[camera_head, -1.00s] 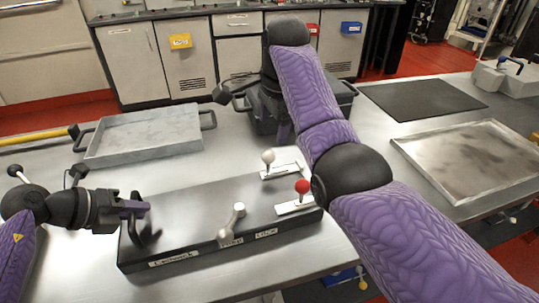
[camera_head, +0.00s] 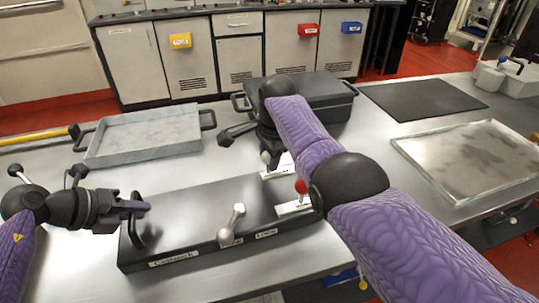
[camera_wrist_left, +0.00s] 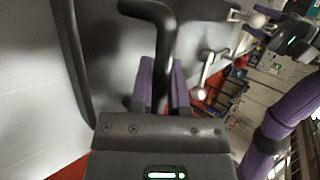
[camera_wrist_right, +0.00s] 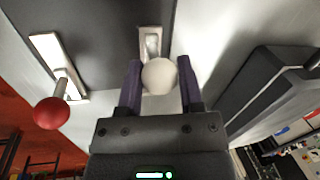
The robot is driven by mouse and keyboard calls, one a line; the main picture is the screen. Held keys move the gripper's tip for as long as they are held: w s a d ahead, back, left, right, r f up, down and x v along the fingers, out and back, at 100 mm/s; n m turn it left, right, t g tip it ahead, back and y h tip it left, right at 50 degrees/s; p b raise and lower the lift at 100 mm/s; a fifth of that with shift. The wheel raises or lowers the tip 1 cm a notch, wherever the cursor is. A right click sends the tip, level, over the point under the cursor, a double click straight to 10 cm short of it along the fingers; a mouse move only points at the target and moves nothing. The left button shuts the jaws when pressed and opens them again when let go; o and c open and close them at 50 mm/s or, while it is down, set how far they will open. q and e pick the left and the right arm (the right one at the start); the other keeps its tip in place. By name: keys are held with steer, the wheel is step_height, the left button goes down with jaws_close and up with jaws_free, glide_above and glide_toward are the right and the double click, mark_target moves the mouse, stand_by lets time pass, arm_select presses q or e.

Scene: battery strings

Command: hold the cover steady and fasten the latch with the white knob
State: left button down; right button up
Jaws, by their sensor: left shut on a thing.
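The dark grey cover (camera_head: 185,218) lies on the steel table with labels along its front edge. My left gripper (camera_head: 140,207) is shut on the black handle (camera_head: 134,232) at the cover's left end; the left wrist view shows the handle (camera_wrist_left: 163,45) between the fingers. The latch with the white knob (camera_head: 266,157) is at the cover's far right edge, partly hidden by my right arm. In the right wrist view the white knob (camera_wrist_right: 159,76) is between the spread purple fingers of my right gripper (camera_wrist_right: 160,88), with contact unclear. The red-knobbed latch (camera_head: 301,187) is beside it.
A grey metal lever (camera_head: 232,225) stands at the cover's front. A grey tray (camera_head: 145,137) lies behind left, a black case (camera_head: 318,92) behind right. A shallow metal tray (camera_head: 470,157) and black mat (camera_head: 420,99) lie at right. Bare table lies between the trays and the cover.

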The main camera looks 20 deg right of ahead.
steer(key=shift+f, duration=0.1)
jaws_close()
stand_by(0.9)
